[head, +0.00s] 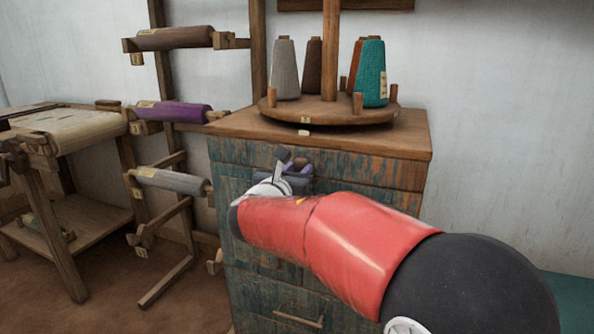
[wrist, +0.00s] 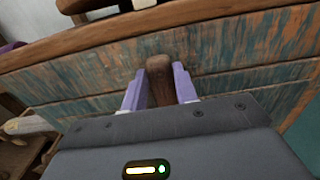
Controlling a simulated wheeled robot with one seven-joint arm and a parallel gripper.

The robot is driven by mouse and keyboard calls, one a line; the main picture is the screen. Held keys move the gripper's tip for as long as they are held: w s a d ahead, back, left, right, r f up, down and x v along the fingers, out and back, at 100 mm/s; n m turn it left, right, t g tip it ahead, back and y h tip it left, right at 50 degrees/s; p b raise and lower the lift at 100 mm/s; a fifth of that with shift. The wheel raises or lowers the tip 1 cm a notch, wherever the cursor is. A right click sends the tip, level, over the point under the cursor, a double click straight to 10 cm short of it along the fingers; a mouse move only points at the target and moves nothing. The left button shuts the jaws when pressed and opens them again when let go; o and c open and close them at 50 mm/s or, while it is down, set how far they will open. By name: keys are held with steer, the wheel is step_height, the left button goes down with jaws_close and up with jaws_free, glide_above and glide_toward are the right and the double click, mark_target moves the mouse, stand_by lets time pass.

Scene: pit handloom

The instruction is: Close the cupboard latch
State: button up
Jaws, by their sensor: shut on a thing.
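The cupboard (head: 320,152) has worn blue-green and brown wooden fronts and a brown wooden top. My gripper (head: 293,160) is at its upper front, and my red arm hides much of the cupboard's face. In the wrist view my gripper (wrist: 160,88) has its two pale purple fingers on either side of a brown wooden latch (wrist: 159,80). The latch stands out from the painted front (wrist: 230,55), below the top's edge. The gripper is shut on the latch. In the head view the latch is mostly hidden behind the gripper, and its exact turn cannot be told.
A round wooden stand (head: 330,112) with grey, brown and teal yarn cones is on the cupboard top. A rack with rolls, one of them purple (head: 172,112), stands to the left. A drawer handle (head: 299,317) sits low on the front. The wall side at right is clear.

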steer(key=o, duration=1)
steer(key=v, duration=0.7)
steer(key=shift+s+a+b, duration=0.15)
steer(key=shift+s+b, duration=0.15)
steer(key=shift+s, duration=0.05)
